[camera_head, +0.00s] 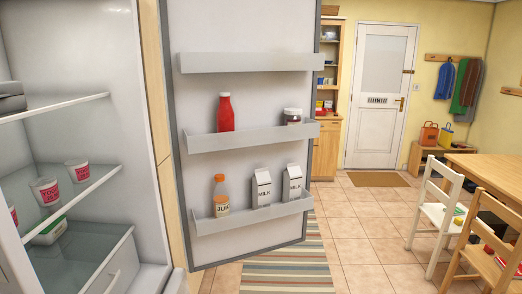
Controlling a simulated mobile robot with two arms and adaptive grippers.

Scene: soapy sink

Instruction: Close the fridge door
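The fridge door (250,95) stands wide open in the middle of the view, its inner side facing me. Its shelves hold a red bottle (226,113), a dark jar (292,117), a juice bottle (220,196) and two milk cartons (262,188). The open fridge (85,75) fills the left side, with cups (45,191) on a shelf and a drawer (110,262) below. Neither of my grippers is in view. The outer side of the door is hidden.
A striped rug (290,270) lies on the tiled floor beneath and beyond the door. A wooden table (490,172) with a white chair (436,215) and a wooden chair (480,250) stands at the right. Open floor (365,225) lies between the door and chairs.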

